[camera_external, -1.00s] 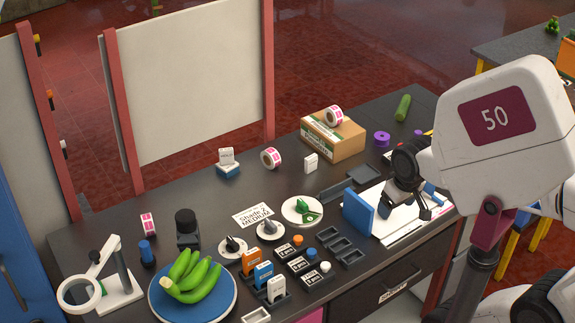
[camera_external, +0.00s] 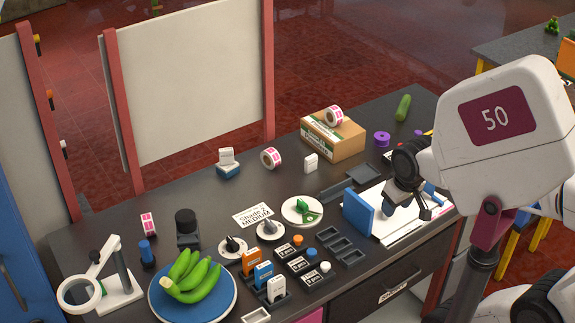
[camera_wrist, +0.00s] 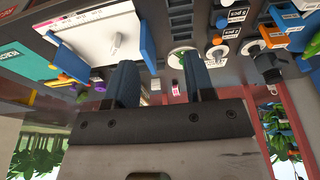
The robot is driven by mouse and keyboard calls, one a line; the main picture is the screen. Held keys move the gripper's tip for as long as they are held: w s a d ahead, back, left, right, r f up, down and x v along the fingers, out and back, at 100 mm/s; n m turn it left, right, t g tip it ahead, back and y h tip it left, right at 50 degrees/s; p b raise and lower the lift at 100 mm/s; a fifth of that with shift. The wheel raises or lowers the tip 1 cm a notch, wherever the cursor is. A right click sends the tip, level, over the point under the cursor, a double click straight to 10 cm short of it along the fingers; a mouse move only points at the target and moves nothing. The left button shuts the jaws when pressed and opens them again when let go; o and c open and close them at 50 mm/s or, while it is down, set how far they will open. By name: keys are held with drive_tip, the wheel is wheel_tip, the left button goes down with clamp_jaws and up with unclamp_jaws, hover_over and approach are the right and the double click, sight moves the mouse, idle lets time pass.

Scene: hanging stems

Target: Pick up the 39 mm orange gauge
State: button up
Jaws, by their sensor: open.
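An orange upright block with a white label (camera_external: 249,261) stands in a dark holder at the table's front. Beside it are a blue block (camera_external: 263,273) and a white block (camera_external: 276,288). A small round orange piece (camera_external: 297,239) sits by a labelled dark tray, and it also shows in the wrist view (camera_wrist: 217,40). I cannot read which orange piece is marked 39 mm. My gripper (camera_external: 414,208) is over the white sheet at the right, well away from both. In the wrist view my gripper (camera_wrist: 160,82) has its fingers apart with nothing held between them.
A blue upright panel (camera_external: 358,213) stands between my gripper and the small trays (camera_external: 339,244). A round white dish with a green piece (camera_external: 302,209) lies left of it. A blue plate of green bananas (camera_external: 196,290) is at front left. A cardboard box (camera_external: 333,138) stands behind.

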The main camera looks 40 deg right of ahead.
drive_tip(key=m+g+y, duration=0.3)
drive_tip(key=m+y, duration=1)
drive_tip(key=m, duration=0.4)
approach(253, 251)
drive_tip(key=s+a+f, duration=0.1)
drive_tip(key=a, duration=0.1)
drive_tip(key=shift+w+f+m+y, duration=0.35)
drive_tip(key=shift+f+m+y, duration=0.05)
drive_tip(key=shift+a, duration=0.1)
drive_tip(key=shift+x, duration=1.25)
drive_tip(key=shift+a, duration=0.1)
drive_tip(key=shift+x, duration=2.5)
drive_tip(key=shift+w, duration=0.1)
drive_tip(key=shift+c, duration=0.5)
